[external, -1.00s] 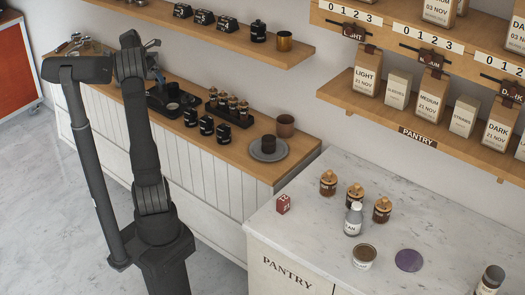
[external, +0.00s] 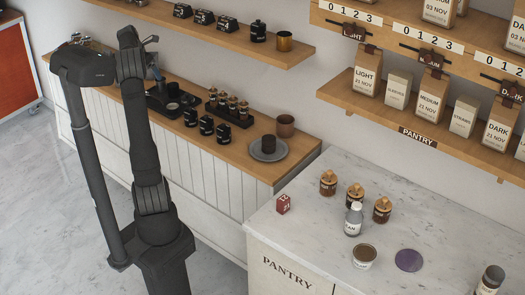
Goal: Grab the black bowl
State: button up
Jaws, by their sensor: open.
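I see no plainly bowl-shaped black thing. A dark, round, cup-like vessel (external: 268,144) stands on a grey plate (external: 257,155) at the right end of the wooden counter; I cannot tell if it is the black bowl. A small dark round piece (external: 172,105) also shows on the black tray farther left. My gripper (external: 152,42) is small and partly hidden behind my arm, over the left part of the counter. It is open and apart from the plate; I see nothing held.
A brown cup (external: 285,125) stands behind the plate. Several black cups (external: 206,125) and a rack of small jars (external: 230,106) stand left of it. A wooden shelf (external: 270,62) hangs above. The marble counter (external: 310,225) at right holds jars and a bottle.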

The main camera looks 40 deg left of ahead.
jog(key=c, duration=0.5)
jog(key=m+g+y, duration=0.1)
jog(key=m+g, duration=0.3)
jog(key=m, duration=1.6)
send_over(173, 104)
jog(key=s+d, duration=0.2)
jog(key=d, duration=0.2)
jog(key=f, duration=1.5)
jog(key=shift+a+f, duration=0.45)
jog(key=shift+f, duration=0.7)
jog(key=shift+a+f, duration=0.25)
jog(key=shift+f, duration=0.75)
jog(key=shift+a+f, duration=0.25)
jog(key=shift+f, duration=0.7)
